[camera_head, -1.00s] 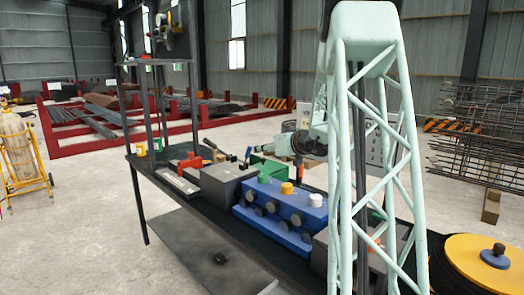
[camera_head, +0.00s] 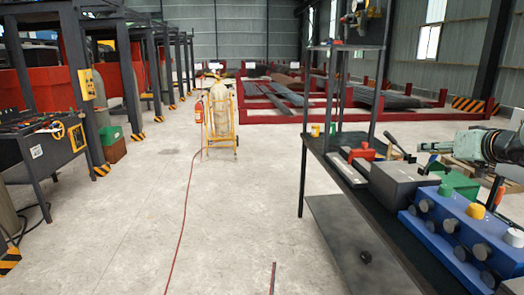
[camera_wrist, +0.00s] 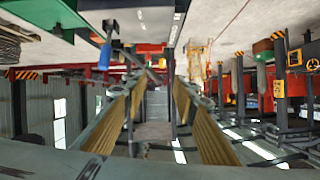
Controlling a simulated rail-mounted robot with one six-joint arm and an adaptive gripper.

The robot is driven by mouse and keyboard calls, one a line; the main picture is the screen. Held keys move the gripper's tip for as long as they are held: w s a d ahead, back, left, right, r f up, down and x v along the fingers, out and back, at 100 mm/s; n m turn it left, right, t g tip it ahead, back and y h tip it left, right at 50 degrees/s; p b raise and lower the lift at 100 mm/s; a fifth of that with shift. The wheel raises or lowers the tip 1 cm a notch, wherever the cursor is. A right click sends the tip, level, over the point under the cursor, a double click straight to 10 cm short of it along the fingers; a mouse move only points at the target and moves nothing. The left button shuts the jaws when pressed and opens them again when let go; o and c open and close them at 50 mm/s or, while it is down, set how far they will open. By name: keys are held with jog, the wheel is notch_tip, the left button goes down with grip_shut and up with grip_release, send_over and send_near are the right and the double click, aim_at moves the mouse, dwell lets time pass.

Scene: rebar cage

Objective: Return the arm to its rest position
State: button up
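My gripper shows in the wrist view (camera_wrist: 160,82) with its two yellow-padded fingers apart and nothing between them. In the head view my gripper (camera_head: 432,148) is at the right edge, held level above the workbench (camera_head: 345,210). It points left and is clear of the things on the bench. A blue block with round knobs (camera_head: 455,235) and a grey box (camera_head: 398,185) stand below it. Most of my arm is outside the head view at the right.
A red vise-like tool (camera_head: 362,151) lies on the bench near its shelf post. A gas cylinder on a yellow cart (camera_head: 222,115) stands on the floor, with a red hose (camera_head: 182,225). The floor left of the bench is mostly open. Another table (camera_head: 40,145) stands at far left.

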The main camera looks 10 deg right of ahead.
jog(key=s+a+r+n+g+y, duration=0.1)
jog(key=s+a+r+y, duration=0.1)
jog(key=a, duration=1)
jog(key=s+a+r+n+g+y, duration=0.1)
jog(key=a+r+y, duration=0.15)
jog(key=a, duration=1.05)
jog(key=s+a+n+g, duration=0.1)
jog(key=s+a+g, duration=0.2)
jog(key=s+a, duration=0.8)
jog(key=s+a+g, duration=0.3)
jog(key=s+a, duration=0.6)
jog(key=a, duration=0.5)
jog(key=s+d+f+h, duration=0.1)
jog(key=s+f+h, duration=0.1)
jog(key=s, duration=1.2)
jog(key=s+f+m+g+h, duration=0.1)
jog(key=s+f+h, duration=0.1)
jog(key=s, duration=1.2)
jog(key=shift+s+d+f+g+p, duration=0.3)
jog(key=shift+d+f, duration=0.05)
jog(key=shift+f, duration=0.2)
